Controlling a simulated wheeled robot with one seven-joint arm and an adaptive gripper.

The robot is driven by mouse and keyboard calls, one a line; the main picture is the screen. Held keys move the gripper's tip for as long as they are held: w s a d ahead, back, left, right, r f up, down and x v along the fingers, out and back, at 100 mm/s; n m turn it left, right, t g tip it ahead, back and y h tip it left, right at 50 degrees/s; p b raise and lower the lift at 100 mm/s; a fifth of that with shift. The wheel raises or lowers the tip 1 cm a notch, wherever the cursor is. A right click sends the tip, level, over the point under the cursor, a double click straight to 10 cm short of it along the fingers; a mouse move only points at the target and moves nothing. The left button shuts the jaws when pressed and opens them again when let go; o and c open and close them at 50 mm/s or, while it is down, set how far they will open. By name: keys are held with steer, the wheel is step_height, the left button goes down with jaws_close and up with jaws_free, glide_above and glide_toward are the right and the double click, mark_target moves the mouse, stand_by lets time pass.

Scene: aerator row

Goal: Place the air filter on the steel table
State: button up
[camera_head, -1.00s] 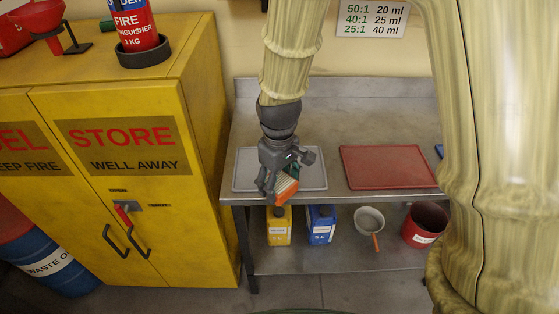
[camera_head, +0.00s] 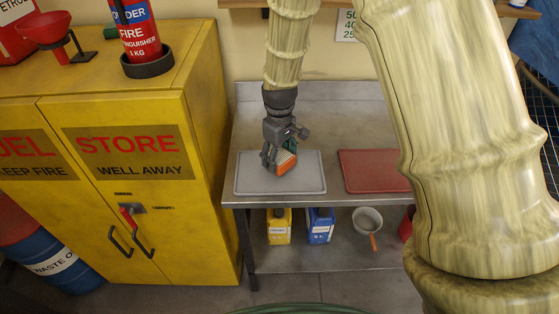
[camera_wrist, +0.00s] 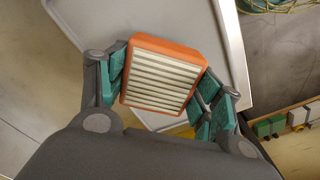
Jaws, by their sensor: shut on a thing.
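The air filter (camera_wrist: 163,75) is an orange-framed block with pale pleats. My gripper (camera_head: 276,160) is shut on it, with the teal finger pads on its two sides in the wrist view. In the head view the air filter (camera_head: 284,163) hangs at the gripper's lower end, over the grey tray (camera_head: 310,184). I cannot tell whether it touches the tray. The tray lies on the left part of the steel table (camera_head: 285,116). A part of the tray shows behind the filter in the wrist view (camera_wrist: 234,50).
A red tray (camera_head: 372,170) lies to the right, partly behind my arm. The yellow cabinet (camera_head: 140,200) stands close on the left. A yellow container (camera_head: 279,228), a blue container (camera_head: 321,227) and a pot (camera_head: 367,221) stand on the lower shelf. Bare steel lies behind the trays.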

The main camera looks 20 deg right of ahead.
mark_target(280, 156)
steer(key=shift+f+p, duration=0.4)
steer(key=shift+f, duration=0.9)
steer(key=shift+f, duration=0.15)
steer(key=o, duration=1)
steer(key=shift+r+b, duration=1.55)
steer(key=shift+r, duration=4.65)
